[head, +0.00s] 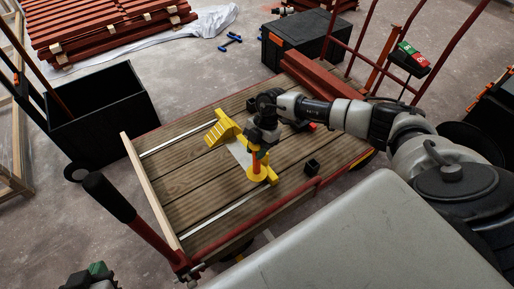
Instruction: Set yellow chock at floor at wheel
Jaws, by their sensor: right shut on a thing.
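A yellow chock (221,131) with a ribbed face is over the wooden deck of the cart (182,180). More yellow shows at its near end, with a grey patch between; I cannot tell if it is all one piece. My right gripper (260,150) points down at it, and its jaws are shut on the chock. The fingertips are partly hidden, and I cannot tell whether the chock touches the deck. A cart wheel with yellow on it (364,159) shows partly at the cart's right edge. My left gripper is not in view.
Bare concrete floor shows at lower left.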

